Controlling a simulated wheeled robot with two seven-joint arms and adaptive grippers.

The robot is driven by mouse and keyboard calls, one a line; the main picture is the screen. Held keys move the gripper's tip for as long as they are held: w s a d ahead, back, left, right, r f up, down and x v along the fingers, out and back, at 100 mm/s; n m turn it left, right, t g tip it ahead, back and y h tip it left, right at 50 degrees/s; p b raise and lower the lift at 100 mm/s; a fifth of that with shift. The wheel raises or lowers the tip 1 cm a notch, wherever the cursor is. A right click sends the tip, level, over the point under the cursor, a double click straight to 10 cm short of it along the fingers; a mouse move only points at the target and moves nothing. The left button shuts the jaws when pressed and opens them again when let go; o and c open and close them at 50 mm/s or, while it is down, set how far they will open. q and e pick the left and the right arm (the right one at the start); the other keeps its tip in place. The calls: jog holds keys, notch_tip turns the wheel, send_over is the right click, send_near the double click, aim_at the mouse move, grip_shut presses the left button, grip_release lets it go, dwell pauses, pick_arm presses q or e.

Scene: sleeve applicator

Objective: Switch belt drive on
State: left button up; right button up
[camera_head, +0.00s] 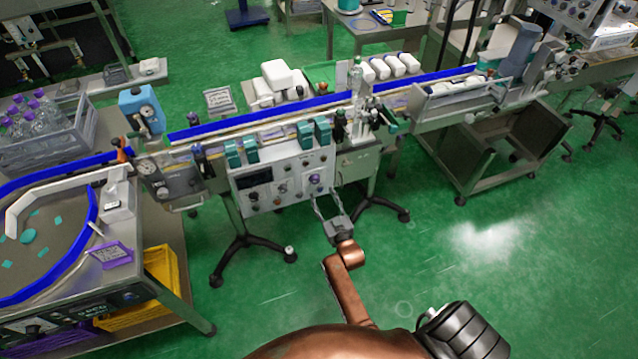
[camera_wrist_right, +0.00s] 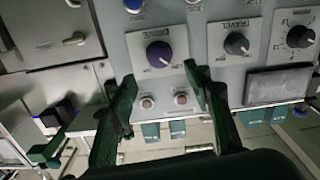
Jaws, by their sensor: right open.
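The control panel (camera_head: 283,180) hangs on the front of the conveyor. It carries a purple knob (camera_head: 316,179), which also shows in the right wrist view (camera_wrist_right: 158,54) with a partly readable label that looks like "DRIVE". Two small round buttons sit by this knob, the left one (camera_wrist_right: 147,103) and the right one (camera_wrist_right: 181,99). My right gripper (camera_head: 329,199) is open and empty in front of the panel's lower right part. In the wrist view its dark green fingers (camera_wrist_right: 159,80) stand apart on either side of the buttons, just short of the purple knob. My left gripper is not in view.
A black knob marked "TRAVEL" (camera_wrist_right: 236,44) and another dial (camera_wrist_right: 300,36) sit right of the purple knob. Teal blocks (camera_head: 322,131) stand above the panel. A blue-edged turntable (camera_head: 95,215) is at the left. The green floor at right is open.

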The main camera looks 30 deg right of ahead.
aim_at(316, 181)
jog(key=b+x, duration=0.1)
jog(key=x, duration=0.4)
jog(key=shift+w+f, duration=0.2)
jog(key=shift+w, duration=0.05)
jog(key=shift+x, duration=0.75)
jog(key=shift+r, duration=0.1)
jog(key=shift+c, duration=0.2)
jog(key=c, duration=1.1)
